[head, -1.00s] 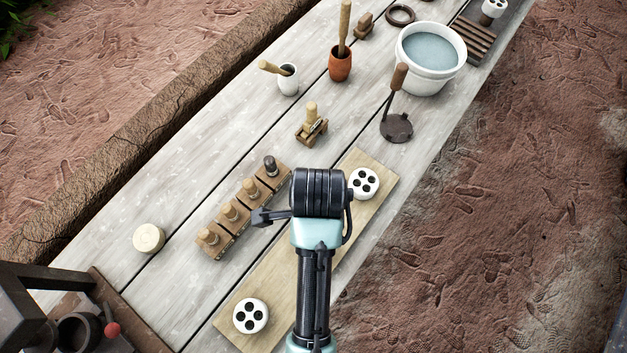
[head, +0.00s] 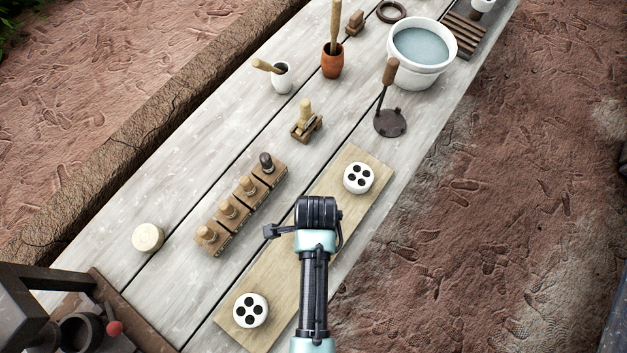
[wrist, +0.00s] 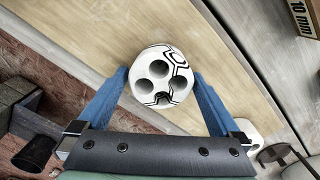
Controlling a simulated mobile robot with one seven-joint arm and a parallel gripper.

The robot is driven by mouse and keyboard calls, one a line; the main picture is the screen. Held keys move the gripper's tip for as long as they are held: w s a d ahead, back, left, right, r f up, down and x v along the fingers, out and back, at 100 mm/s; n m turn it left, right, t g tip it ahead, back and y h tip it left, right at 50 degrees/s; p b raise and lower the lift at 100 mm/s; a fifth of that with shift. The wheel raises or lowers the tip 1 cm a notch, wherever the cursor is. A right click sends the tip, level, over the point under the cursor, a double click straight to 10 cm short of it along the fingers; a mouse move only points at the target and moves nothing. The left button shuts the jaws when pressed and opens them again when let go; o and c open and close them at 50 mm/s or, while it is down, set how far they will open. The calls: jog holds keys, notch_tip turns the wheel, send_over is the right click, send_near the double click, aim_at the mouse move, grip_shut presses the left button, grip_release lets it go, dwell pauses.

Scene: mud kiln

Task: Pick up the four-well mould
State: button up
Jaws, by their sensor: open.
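Two white round moulds with four dark wells lie on a pale board (head: 325,205) in the head view: a near one (head: 250,310) and a far one (head: 360,177). My gripper's fingers are hidden behind my arm there. In the wrist view, my gripper (wrist: 162,88) is open, its blue fingers either side of a white mould (wrist: 152,53) with black line markings. Three wells show clearly on it; I cannot tell whether there is a fourth, or which mould this is. Another white piece (wrist: 248,130) shows partly behind the right finger.
A wooden rack of handled stamps (head: 228,210) stands left of the board. A hot-iron-like tool (head: 390,122), a white water bucket (head: 419,76), a brown cup (head: 332,62) and a white cup (head: 283,82) stand beyond. A pale disc (head: 147,237) lies at left.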

jog(key=c, duration=1.4)
jog(key=shift+r, duration=0.1)
